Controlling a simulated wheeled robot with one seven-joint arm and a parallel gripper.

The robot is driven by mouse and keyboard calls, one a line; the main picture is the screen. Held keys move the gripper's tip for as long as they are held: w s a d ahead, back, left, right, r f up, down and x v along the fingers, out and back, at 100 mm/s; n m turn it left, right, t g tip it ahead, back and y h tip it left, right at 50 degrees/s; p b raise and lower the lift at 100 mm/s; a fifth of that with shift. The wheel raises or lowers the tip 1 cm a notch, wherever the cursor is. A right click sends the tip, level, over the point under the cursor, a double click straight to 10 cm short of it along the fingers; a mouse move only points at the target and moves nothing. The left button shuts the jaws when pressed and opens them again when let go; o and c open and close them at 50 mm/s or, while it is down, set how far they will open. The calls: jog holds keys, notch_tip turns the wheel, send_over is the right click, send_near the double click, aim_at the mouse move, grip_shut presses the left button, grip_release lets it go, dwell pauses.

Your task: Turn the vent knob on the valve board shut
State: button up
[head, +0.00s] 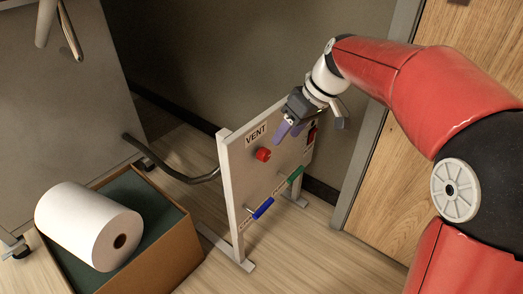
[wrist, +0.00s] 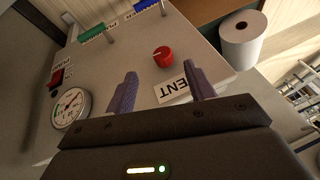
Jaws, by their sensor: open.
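The valve board (head: 238,190) stands upright on feet on the floor. The red vent knob (head: 263,154) sits on its face under the VENT label (head: 256,134). In the wrist view the red knob (wrist: 163,56) shows a pale mark on its face and lies beyond the fingertips. My gripper (head: 289,131) is at the upper part of the board, right of the knob in the head view. In the wrist view its purple fingers (wrist: 162,82) are apart with nothing between them, and one partly covers the VENT label (wrist: 172,91).
The board also carries a blue-handled lever (head: 263,208), a green-handled lever (head: 295,174), a red switch (wrist: 57,77) and a pressure gauge (wrist: 71,109). A white paper roll (head: 88,226) lies on a box (head: 160,250) left of the board. A wooden door (head: 405,150) is at right.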

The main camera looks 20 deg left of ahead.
aim_at(268, 151)
jog(key=shift+n, duration=0.3)
jog(key=x, duration=0.6)
jog(key=a+b+x, duration=0.1)
jog(key=x, duration=0.2)
jog(key=shift+w+a+r, duration=0.15)
jog(key=shift+w+r, duration=0.1)
jog(key=c, duration=1)
